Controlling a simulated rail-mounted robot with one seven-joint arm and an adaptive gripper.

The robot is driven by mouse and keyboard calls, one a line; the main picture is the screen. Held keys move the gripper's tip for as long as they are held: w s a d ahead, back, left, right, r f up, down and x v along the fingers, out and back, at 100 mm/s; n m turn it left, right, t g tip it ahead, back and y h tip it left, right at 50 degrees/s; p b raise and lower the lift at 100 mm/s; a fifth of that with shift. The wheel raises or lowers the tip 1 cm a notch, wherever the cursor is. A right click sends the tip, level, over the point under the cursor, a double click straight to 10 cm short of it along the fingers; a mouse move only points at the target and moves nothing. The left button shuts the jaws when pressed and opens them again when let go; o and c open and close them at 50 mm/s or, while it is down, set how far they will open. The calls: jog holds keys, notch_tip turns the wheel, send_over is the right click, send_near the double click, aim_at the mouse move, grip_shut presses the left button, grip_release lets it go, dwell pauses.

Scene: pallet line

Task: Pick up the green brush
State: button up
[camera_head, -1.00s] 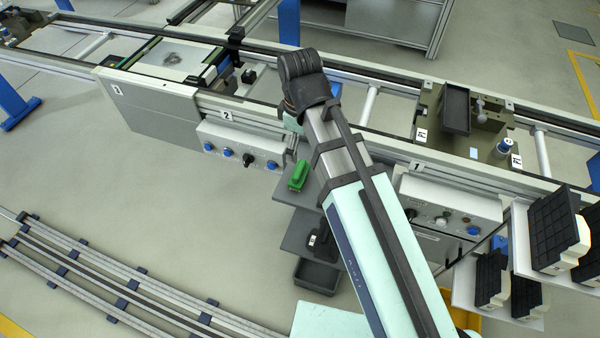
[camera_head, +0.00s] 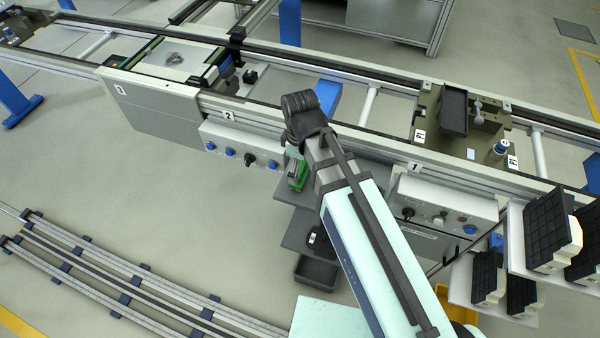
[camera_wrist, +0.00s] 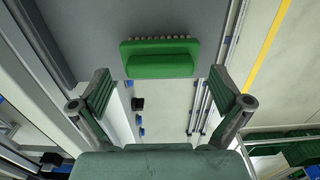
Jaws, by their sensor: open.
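The green brush (camera_head: 297,181) lies on a small grey shelf (camera_head: 290,196) at the front of the line, partly hidden by my arm in the head view. In the wrist view the green brush (camera_wrist: 160,58) is upper centre, with a row of bristles along its upper edge, on the grey surface (camera_wrist: 100,22). My gripper (camera_wrist: 160,92) is open and empty. Its two green fingers stand to the left and right of the brush in the picture, with the brush just beyond the tips. The gripper does not appear to touch it. In the head view the fingers are hardly visible.
A lower grey shelf with a dark bin (camera_head: 316,272) is below. The line's front panel with blue buttons (camera_head: 240,148) is left of the brush. Station 1's control box (camera_head: 445,210) is to the right. White racks with black-faced blocks (camera_head: 540,228) stand at right.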

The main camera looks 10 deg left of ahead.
aim_at(300, 168)
jog(key=shift+f+p, duration=0.35)
jog(key=shift+f, duration=1.2)
jog(key=c, duration=0.8)
jog(key=shift+r, duration=0.2)
jog(key=shift+r+b, duration=1.9)
jog(key=shift+r, duration=7.95)
jog(key=shift+o, duration=0.6)
